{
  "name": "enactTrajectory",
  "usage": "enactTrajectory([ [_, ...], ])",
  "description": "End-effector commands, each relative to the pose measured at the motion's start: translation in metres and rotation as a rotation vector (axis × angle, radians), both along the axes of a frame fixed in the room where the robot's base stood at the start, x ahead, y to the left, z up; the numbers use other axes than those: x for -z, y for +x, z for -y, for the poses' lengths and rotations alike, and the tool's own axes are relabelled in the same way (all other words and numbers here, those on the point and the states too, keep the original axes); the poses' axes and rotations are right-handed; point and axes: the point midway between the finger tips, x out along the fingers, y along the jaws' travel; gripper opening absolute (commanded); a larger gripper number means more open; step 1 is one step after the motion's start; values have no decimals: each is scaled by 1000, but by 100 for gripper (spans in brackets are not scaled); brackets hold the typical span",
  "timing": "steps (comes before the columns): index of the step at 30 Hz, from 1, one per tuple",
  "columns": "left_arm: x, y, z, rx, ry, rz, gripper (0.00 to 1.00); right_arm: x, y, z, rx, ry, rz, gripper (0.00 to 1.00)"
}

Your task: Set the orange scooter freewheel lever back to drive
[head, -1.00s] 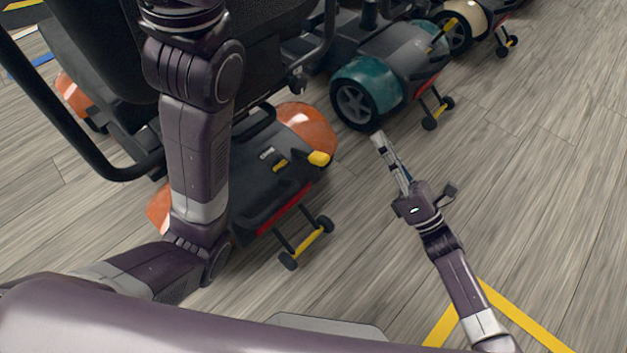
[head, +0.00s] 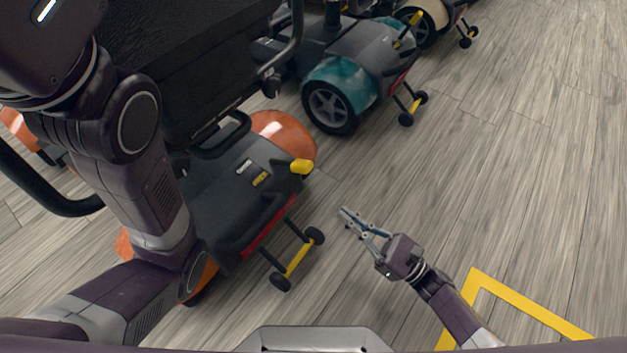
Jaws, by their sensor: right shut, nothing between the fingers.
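The orange scooter (head: 283,133) stands left of centre with its rear toward me. Its freewheel lever (head: 302,167) shows as a yellow knob at the right rear edge of the dark rear cover, beside the orange fender. I cannot tell its exact setting from here. My right gripper (head: 345,213) is shut and empty. It is over the floor to the right of the scooter's rear, below and right of the lever in the picture, and apart from it. My left arm crosses the left side and hides part of the scooter; its gripper is out of view.
A teal scooter (head: 342,81) stands behind to the right, with a cream one (head: 428,20) beyond it. The orange scooter's rear anti-tip wheels (head: 298,259) stick out toward me. Yellow floor tape (head: 474,285) lies at lower right. Wood-look floor on the right is clear.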

Motion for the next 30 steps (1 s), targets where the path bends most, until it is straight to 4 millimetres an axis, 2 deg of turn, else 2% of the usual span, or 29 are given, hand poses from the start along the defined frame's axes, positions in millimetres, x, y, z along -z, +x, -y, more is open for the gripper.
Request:
enactTrajectory([
  [12,27,0,0,0,1,0,0,-29,46,-68,-2,3,5,0],
  [16,28,0,0,0,1,0,0,-48,48,-73,-2,1,4,0],
  [21,31,0,0,0,1,0,0,-61,52,-78,-1,2,3,0],
  [30,32,0,0,-1,1,-1,0,-66,54,-79,0,1,1,0],
])
